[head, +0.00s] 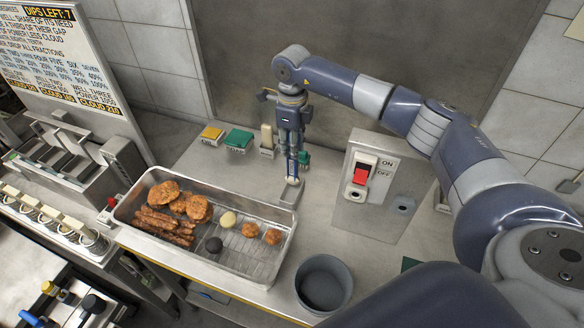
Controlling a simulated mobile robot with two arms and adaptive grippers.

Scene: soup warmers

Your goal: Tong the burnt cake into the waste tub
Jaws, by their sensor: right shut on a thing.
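A metal wire-floored tray (150,243) holds the food. A grey round tub (323,283) stands open right of the tray. My right gripper (291,150) points down behind the tray's right back corner, shut on a slim upright tool that looks like tongs (292,181). The tool's lower end is near a flat metal piece on the counter; whether they touch is unclear. My left gripper is not in view.
Several browned pieces and dark strips (165,224) fill the tray's left side. A switch box (377,185) with a red rocker stands right of my gripper. Yellow and green blocks (238,139) sit at the back. A sign (60,50) and warmers (68,160) are at left.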

